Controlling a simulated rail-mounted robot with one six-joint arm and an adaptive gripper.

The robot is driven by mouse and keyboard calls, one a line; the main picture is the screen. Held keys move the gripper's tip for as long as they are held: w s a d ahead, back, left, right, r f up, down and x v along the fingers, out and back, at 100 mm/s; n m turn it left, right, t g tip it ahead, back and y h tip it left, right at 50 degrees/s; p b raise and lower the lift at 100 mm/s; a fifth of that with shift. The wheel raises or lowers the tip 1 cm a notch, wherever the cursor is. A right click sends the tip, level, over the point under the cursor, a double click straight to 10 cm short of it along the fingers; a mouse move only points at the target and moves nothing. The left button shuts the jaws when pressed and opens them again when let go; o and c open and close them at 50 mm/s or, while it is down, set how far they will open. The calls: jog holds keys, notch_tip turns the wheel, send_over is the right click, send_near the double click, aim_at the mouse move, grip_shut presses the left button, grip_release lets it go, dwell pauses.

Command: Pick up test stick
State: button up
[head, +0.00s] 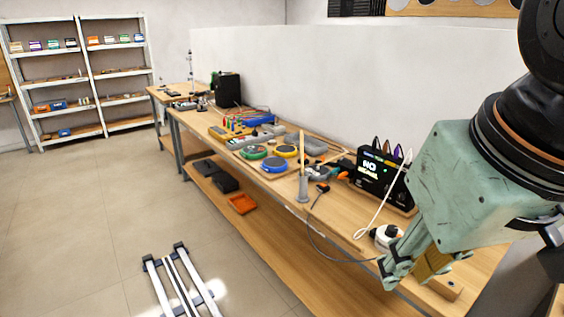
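A thin tan stick (301,150), which looks like the test stick, stands upright in a grey cylindrical holder (303,188) near the front edge of the wooden workbench (335,215). My mint-green gripper (400,268) hangs over the bench at the lower right, well to the right of the stick and apart from it. It points down and to the left. Its fingers are partly hidden by its own body, so the gap between them is unclear. The stick's lower end is hidden inside the holder.
Blue (274,165), yellow (286,151) and green (254,152) round pads lie left of the stick. A black display (377,172) reading "NO SIGNAL" stands behind, to the right.

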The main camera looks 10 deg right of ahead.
jog(key=w+d+r+n+t+p, duration=0.1)
jog(key=w+d+t+p, duration=0.2)
jog(key=w, duration=1.6)
jog(key=w+d+r+n+t+p, duration=0.15)
jog(key=w+d, duration=0.25)
jog(key=w, duration=1.4)
jog(key=w+f+t+p, duration=0.2)
jog(key=w+f+t, duration=0.15)
jog(key=w, duration=1.05)
jog(key=w+a+f+n+t+y+p, duration=0.2)
jog(key=w+f+t+y+p, duration=0.2)
jog(key=w+f+y, duration=0.3)
jog(key=shift+w+f+y+p, duration=0.3)
jog(key=shift+w+f, duration=0.9)
jog(key=shift+f, duration=1.55)
jog(key=shift+w, duration=0.15)
jog(key=x, duration=0.8)
jog(key=shift+w, duration=0.15)
